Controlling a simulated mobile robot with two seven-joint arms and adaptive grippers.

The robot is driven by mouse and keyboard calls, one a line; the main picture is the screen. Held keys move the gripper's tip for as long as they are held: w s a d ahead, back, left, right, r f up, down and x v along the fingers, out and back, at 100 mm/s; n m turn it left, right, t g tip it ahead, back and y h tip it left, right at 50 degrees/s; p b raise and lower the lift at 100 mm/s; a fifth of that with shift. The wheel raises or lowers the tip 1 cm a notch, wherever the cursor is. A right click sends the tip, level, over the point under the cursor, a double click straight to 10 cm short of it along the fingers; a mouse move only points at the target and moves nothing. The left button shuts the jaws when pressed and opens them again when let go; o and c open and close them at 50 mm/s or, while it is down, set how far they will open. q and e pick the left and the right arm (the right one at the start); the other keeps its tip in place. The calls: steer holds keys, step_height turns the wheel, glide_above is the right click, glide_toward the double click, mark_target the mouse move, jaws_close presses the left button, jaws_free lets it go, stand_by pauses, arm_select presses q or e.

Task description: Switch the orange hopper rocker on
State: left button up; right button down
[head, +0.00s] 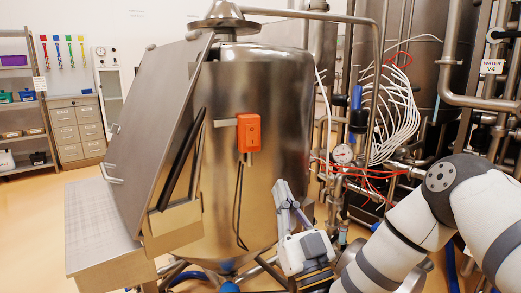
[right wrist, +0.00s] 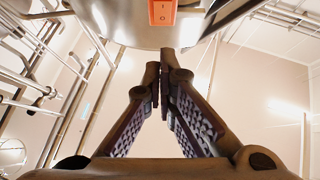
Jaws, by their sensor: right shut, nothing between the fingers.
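The orange hopper rocker (head: 249,132) is a small box on the front of the steel hopper (head: 285,100), held by a short bracket. In the right wrist view the orange rocker (right wrist: 162,12) shows at the top edge, with small pale marks on its face; which side is pressed in I cannot tell. My right gripper (head: 280,186) points upward, below and a little right of the rocker, apart from it. In the right wrist view its fingers (right wrist: 164,68) are together with nothing between them. My left gripper is not in view.
A large tilted steel panel (head: 160,130) stands left of the rocker, above a metal platform (head: 95,220). Pipes, a gauge (head: 343,153) and loose white hoses (head: 395,115) crowd the right side. Shelves (head: 22,100) and drawers (head: 77,130) stand far left, with open floor before them.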

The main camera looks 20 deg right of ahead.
glide_toward(254, 131)
step_height(254, 131, up, 3)
steer(key=w, duration=0.3)
steer(key=shift+w+a, duration=0.15)
steer(key=shift+w, duration=0.15)
